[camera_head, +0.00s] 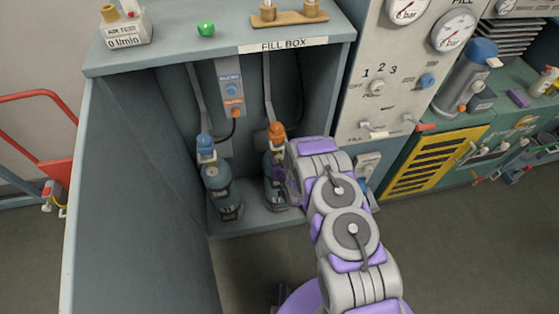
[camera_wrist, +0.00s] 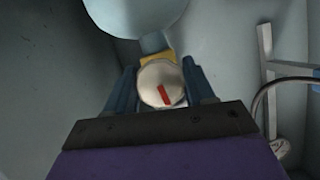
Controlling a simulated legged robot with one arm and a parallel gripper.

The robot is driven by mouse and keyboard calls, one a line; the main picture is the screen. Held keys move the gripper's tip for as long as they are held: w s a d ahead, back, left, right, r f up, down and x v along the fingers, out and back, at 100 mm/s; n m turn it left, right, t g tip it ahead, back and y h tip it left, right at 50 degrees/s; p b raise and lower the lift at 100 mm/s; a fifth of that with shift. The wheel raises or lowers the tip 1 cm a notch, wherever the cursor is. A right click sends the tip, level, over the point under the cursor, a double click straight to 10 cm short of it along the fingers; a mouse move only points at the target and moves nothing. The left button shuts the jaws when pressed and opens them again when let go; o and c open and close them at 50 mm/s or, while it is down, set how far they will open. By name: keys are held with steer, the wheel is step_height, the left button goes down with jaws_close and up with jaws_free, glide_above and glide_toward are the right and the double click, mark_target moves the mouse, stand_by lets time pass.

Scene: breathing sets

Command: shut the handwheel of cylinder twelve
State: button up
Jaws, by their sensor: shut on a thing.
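A cylinder with a blue top (camera_head: 222,190) stands at the left in the fill box. A second cylinder with an orange top (camera_head: 277,131) stands to its right, its body partly hidden by my arm. I cannot read a number on either. My gripper (camera_head: 282,174) is in front of the right cylinder, its fingertips hard to make out in the head view. In the wrist view, a round pale handwheel (camera_wrist: 160,83) with a red mark sits between the two blue fingers of my gripper (camera_wrist: 161,88), which is shut on it. The red mark is slightly tilted from upright.
The fill box wall (camera_head: 140,180) stands at the left, with its labelled top (camera_head: 170,45) above. A control panel (camera_head: 385,75) with gauges and knobs is at the right.

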steer(key=c, duration=0.4)
steer(key=shift+r+m+p, duration=0.15)
steer(key=shift+m+p, duration=0.15)
steer(key=shift+p, duration=0.5)
steer(key=shift+c, duration=0.2)
steer(key=shift+m+y+p, duration=0.3)
steer(key=shift+p, duration=0.05)
steer(key=o, duration=1)
steer(key=p+v, duration=0.3)
steer(key=v, duration=1.4)
steer(key=shift+d, duration=0.15)
